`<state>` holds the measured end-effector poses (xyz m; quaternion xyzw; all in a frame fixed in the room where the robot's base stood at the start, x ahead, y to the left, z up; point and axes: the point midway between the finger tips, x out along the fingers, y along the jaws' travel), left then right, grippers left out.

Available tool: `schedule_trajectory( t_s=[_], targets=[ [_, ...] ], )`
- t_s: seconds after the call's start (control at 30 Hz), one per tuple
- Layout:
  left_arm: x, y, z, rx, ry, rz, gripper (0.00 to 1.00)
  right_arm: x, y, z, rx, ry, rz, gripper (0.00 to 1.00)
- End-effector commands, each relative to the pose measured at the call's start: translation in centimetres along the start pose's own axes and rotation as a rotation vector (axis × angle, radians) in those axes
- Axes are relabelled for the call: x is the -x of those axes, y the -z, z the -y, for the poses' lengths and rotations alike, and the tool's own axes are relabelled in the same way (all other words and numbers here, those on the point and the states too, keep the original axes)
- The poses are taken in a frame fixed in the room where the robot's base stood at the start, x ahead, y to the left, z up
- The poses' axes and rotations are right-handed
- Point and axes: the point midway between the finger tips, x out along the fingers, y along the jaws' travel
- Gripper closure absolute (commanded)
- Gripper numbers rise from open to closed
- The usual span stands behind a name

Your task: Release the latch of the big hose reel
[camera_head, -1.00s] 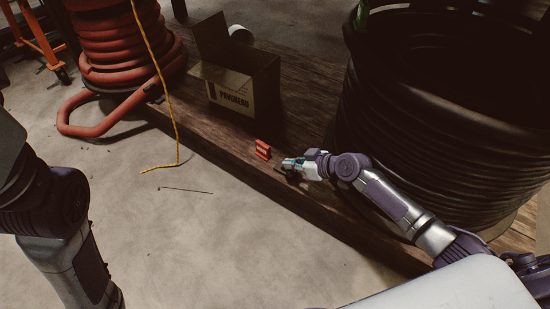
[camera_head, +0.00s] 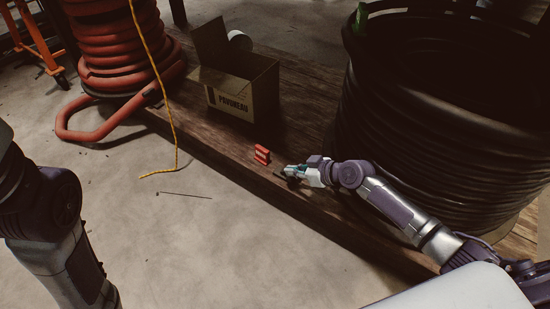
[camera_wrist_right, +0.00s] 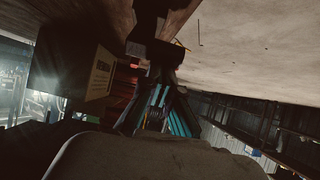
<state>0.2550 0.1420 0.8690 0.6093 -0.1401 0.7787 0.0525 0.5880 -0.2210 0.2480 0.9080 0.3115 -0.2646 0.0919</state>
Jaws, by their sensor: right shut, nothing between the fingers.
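The big coil of black hose (camera_head: 415,130) stands on a wooden platform (camera_head: 225,147) at the right of the head view. A small red block (camera_head: 262,154) with pale marks sits near the platform's front edge; I cannot tell whether it belongs to the latch. My right gripper (camera_head: 286,173) is shut and empty, low over the platform edge, just right of the red block and apart from it. The right wrist view shows the gripper fingers (camera_wrist_right: 158,95) close to a dark part (camera_wrist_right: 155,50). I cannot make out the latch clearly. My left gripper is outside the view.
An open cardboard box (camera_head: 240,95) stands on the platform behind the red block. A red hose coil (camera_head: 115,45) is at the back left, with a yellow cord (camera_head: 160,75) hanging before it. The concrete floor (camera_head: 220,245) in front is mostly clear.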

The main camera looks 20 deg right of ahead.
Motion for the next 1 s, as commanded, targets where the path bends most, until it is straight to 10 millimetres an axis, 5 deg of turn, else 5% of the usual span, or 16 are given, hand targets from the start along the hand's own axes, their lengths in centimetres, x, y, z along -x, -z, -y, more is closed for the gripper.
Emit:
schedule_trajectory(
  t_s=[0.03,0.17,0.6,1.0],
  targets=[
    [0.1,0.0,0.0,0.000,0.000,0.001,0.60,0.1,-0.9,0.1,-0.001,0.004,0.023,1.00],
    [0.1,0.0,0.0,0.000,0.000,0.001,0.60,0.8,0.4,0.0,0.002,0.004,0.020,1.00],
    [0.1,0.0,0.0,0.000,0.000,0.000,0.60,4.8,7.6,0.0,0.004,0.000,0.002,1.00],
    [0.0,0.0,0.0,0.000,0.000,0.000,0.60,5.3,8.5,0.0,0.002,0.000,0.000,1.00]
  ],
)
